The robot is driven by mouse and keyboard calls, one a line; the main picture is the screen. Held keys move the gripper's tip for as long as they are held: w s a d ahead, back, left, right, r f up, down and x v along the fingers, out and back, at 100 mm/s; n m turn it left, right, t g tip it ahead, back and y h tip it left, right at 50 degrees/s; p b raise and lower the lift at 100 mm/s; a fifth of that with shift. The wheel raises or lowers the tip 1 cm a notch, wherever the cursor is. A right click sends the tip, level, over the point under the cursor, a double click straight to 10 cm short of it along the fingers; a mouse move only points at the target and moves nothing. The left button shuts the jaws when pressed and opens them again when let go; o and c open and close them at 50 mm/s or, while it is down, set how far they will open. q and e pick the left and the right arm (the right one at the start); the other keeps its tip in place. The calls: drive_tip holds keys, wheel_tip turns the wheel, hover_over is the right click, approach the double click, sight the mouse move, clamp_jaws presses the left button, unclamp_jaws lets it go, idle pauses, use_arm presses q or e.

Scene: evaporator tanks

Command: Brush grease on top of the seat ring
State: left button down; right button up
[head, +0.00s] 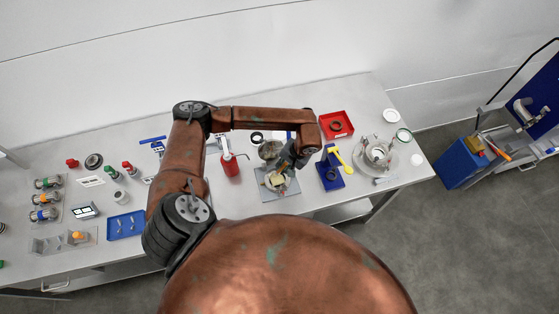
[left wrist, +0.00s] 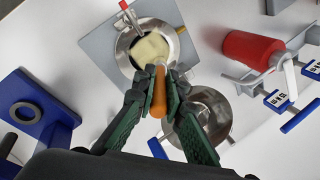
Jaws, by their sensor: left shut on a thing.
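My left gripper (left wrist: 152,92) is shut on the orange handle of a brush (left wrist: 158,95); in the head view the gripper (head: 286,163) is over the table's middle. The brush's wide cream bristles (left wrist: 150,47) lie over a round metal piece that looks like the seat ring (left wrist: 124,46), on a grey plate (left wrist: 97,42). The bristles cover part of the ring. I cannot tell whether they touch its top. In the head view the ring (head: 288,186) is partly hidden by the brush. My right gripper is not in view.
A metal bowl (left wrist: 222,108) stands close beside the gripper. A red can (head: 230,165) is left of the plate. A blue stand with a dark ring (head: 331,177) and a yellow tool (head: 342,158) are to the right. A red tray (head: 336,125) lies behind.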

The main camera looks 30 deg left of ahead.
use_arm(q)
wheel_tip(320, 180, up, 2)
drive_tip(key=shift+a+r+p, duration=0.1)
drive_tip(key=shift+r+p, duration=0.15)
drive_tip(key=shift+p, duration=0.25)
wheel_tip(320, 180, up, 2)
drive_tip(key=shift+r+p, duration=0.1)
drive_tip(key=shift+p, duration=0.35)
drive_tip(key=shift+r, duration=0.4)
wheel_tip(320, 180, up, 2)
drive_tip(key=shift+r+p, duration=0.1)
drive_tip(key=shift+p, duration=0.45)
drive_tip(key=shift+r, duration=0.2)
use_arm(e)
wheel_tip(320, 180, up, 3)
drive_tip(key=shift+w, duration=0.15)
